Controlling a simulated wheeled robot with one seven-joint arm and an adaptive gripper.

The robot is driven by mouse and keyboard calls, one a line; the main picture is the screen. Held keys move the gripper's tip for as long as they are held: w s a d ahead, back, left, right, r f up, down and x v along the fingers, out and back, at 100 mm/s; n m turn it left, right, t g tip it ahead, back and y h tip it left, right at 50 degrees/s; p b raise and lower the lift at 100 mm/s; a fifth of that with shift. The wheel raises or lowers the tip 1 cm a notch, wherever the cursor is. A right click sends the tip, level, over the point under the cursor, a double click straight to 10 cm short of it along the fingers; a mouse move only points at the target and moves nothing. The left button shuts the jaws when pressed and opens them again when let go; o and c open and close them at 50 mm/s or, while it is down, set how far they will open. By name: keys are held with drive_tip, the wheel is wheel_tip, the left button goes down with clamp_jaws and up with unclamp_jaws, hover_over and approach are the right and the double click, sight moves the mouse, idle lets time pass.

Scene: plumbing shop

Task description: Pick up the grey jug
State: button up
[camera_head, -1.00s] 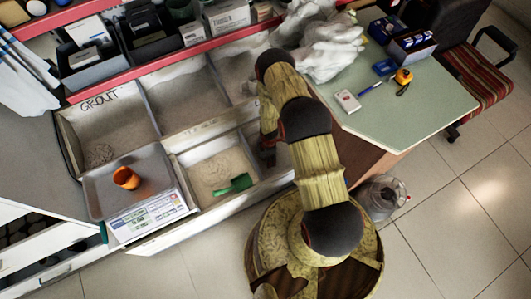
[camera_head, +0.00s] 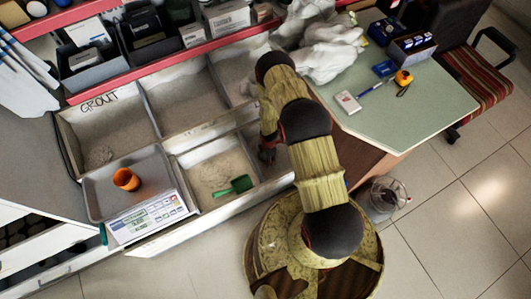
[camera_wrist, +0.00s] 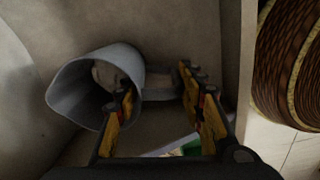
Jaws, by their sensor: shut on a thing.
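The grey jug (camera_wrist: 75,97) shows in the wrist view, tilted so that its open mouth partly faces the camera. Its handle (camera_wrist: 160,85) points right and lies between the two fingers of my gripper (camera_wrist: 163,105). The left finger overlaps the jug's rim and the right finger is past the handle's outer side. My gripper is shut on the jug. In the head view my gripper (camera_head: 267,153) is partly hidden under my arm, and I cannot make out the jug there.
Bins of grout powder lie left of my arm, one holding a green scoop (camera_head: 237,186). An orange cup (camera_head: 126,179) stands on the scale (camera_head: 95,199). A pale green desk (camera_head: 410,105) is to the right. A clear bucket (camera_head: 384,197) stands on the floor.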

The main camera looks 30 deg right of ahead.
clamp_jaws()
